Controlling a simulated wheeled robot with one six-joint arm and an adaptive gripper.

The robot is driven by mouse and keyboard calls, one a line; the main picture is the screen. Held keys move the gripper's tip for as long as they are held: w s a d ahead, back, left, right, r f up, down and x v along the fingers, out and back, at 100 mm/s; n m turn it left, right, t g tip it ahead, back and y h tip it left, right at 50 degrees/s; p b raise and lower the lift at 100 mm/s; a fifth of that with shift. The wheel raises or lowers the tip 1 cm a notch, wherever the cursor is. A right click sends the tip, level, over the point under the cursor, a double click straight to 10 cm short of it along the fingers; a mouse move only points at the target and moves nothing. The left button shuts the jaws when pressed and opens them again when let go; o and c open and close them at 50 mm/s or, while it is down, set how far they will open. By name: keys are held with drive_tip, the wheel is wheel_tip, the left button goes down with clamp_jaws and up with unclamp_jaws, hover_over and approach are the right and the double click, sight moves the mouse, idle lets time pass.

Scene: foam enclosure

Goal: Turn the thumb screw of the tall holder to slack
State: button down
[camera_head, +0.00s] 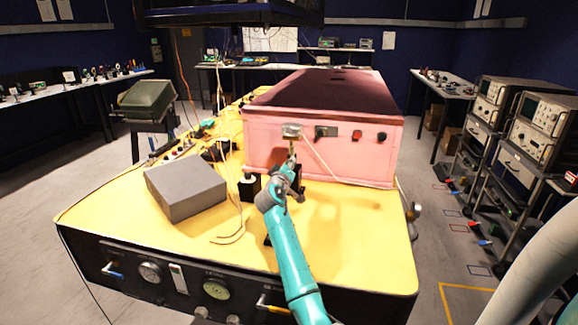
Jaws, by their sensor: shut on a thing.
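My gripper (292,156) is at the end of my teal arm, reaching up to the front face of the pink foam enclosure (268,158). It is shut on a small pale metallic part (291,131) near the left of that face, which I take to be the thumb screw of the tall holder. The part is very small here, and the gripper partly covers it. I cannot make out the holder's full shape or how far the screw is turned.
A grey block (186,188) lies left of my arm on the yellow table (120,215). Thin cables (232,237) and small dark parts lie between them. A dark knob (321,132) and a red one (357,135) sit right of my gripper. The table's front right is clear.

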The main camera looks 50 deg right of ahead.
drive_tip(key=shift+n, duration=3.8)
drive_tip(key=c, duration=0.9)
unclamp_jaws()
drive_tip(key=v, duration=0.8)
